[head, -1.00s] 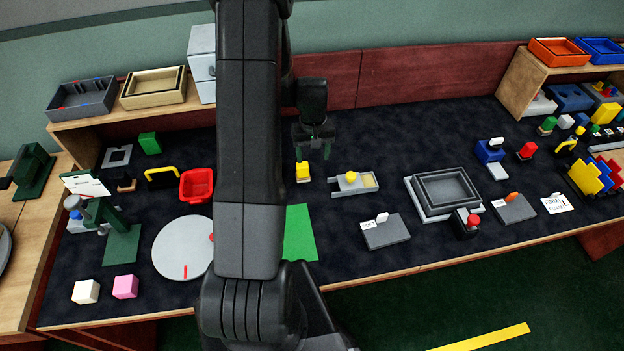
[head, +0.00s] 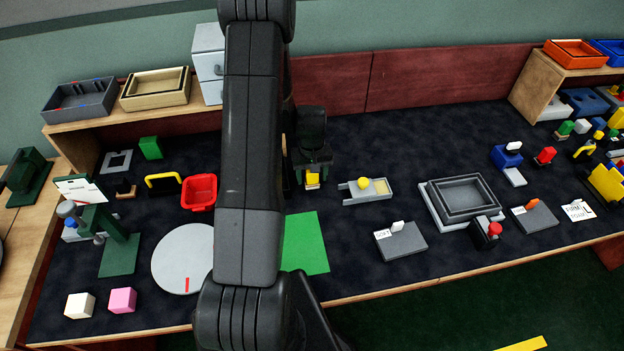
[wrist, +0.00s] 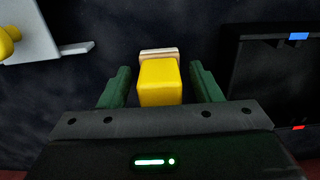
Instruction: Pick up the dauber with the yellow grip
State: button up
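The dauber with the yellow grip (head: 312,180) stands on the dark table mat, just left of the grey holder with a yellow ball. In the wrist view its yellow grip (wrist: 158,82) is seen from above, with a pale wooden edge behind it. My gripper (head: 312,166) is down over the dauber. In the wrist view the two green fingers of my gripper (wrist: 160,85) are open, one on each side of the yellow grip, with dark gaps on both sides. The dauber's lower part is mostly hidden.
The grey holder with a yellow ball (head: 366,190) is close on the right. A green sheet (head: 305,245) lies in front. A red bin (head: 199,192) stands to the left beyond my arm. The mat behind and right of the gripper is clear.

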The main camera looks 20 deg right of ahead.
jog(key=c, duration=0.8)
jog(key=shift+r, duration=0.15)
notch_tip(320, 180, up, 10)
jog(key=shift+f+b, duration=0.1)
jog(key=shift+b, duration=0.55)
